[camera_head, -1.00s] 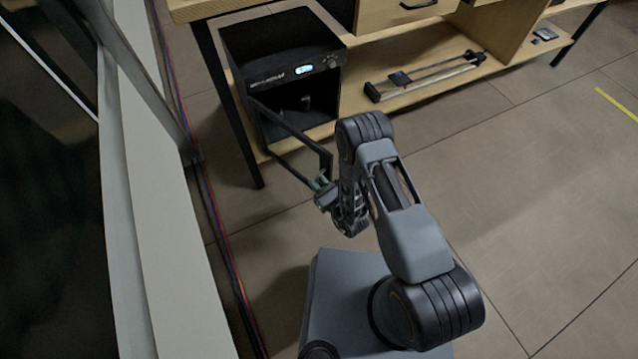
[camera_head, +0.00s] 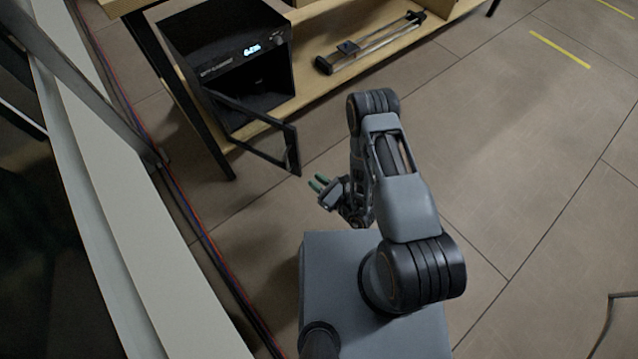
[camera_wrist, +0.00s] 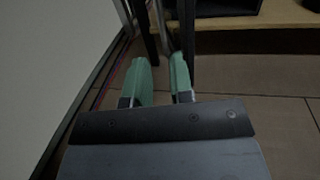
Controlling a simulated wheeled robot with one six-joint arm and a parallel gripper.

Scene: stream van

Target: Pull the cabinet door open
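The cabinet (camera_head: 232,62) is a black box with a lit display, standing on the lower wooden shelf. Its front is open and the inside looks dark. The framed door (camera_head: 270,142) stands swung well out from the front, with its free edge towards my gripper (camera_head: 318,183). My gripper is beyond that free edge, apart from the door, and holds nothing. In the wrist view its two green fingers (camera_wrist: 160,75) are parted by a narrow gap. A dark upright bar behind the right finger may be the door; I cannot tell for certain.
A rail-like device (camera_head: 370,45) lies on the shelf (camera_head: 330,68) right of the cabinet. A dark table leg (camera_head: 185,100) stands left of the cabinet. Cables (camera_head: 190,215) run along the pale wall panel (camera_head: 130,220) at left.

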